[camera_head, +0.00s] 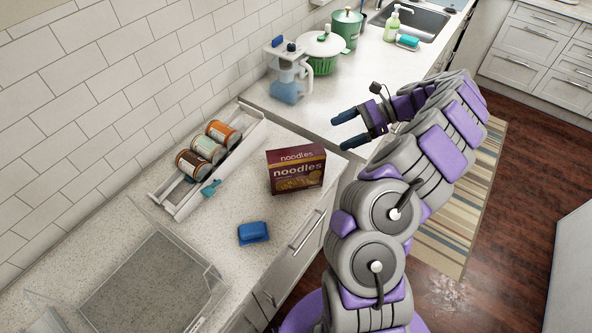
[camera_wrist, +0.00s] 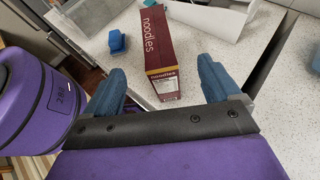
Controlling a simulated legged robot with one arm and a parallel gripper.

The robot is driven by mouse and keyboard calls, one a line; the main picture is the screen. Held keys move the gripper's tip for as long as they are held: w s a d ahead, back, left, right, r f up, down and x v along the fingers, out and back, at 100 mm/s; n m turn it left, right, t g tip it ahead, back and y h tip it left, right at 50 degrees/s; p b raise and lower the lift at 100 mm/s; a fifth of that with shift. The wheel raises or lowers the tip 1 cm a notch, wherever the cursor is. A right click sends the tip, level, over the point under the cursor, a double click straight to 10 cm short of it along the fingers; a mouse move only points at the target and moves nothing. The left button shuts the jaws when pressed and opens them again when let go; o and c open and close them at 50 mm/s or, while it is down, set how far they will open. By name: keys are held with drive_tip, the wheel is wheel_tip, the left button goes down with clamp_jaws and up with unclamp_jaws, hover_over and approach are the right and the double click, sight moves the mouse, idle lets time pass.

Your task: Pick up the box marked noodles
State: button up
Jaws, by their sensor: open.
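The dark red box marked noodles (camera_head: 296,171) stands upright on the speckled counter near its front edge. My gripper (camera_head: 340,131) is open and empty, above and to the right of the box in the head view. In the wrist view the box (camera_wrist: 162,48) lies ahead, between the lines of the two blue fingertips of my gripper (camera_wrist: 165,82). Its narrow side faces the wrist camera. The fingers do not appear to touch it, though the exact gap is hard to tell.
A blue sponge-like item (camera_head: 253,232) lies on the counter in front of the box. A white rack (camera_head: 165,189) with several cans stands by the wall. A clear-and-blue pitcher (camera_head: 287,82) and green pots stand farther back. A clear tray (camera_head: 205,298) is at lower left.

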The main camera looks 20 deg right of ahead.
drive_tip(key=b, duration=0.1)
approach(301, 151)
drive_tip(key=x, duration=0.4)
drive_tip(key=shift+w+a, duration=0.15)
drive_tip(key=shift+b+x, duration=0.75)
drive_tip(key=shift+x, duration=1.5)
drive_tip(key=shift+a+f, duration=0.15)
drive_tip(key=shift+a, duration=0.15)
drive_tip(key=shift+d, duration=0.25)
drive_tip(key=c, duration=0.8)
drive_tip(key=shift+a, duration=0.1)
drive_tip(key=c, duration=0.9)
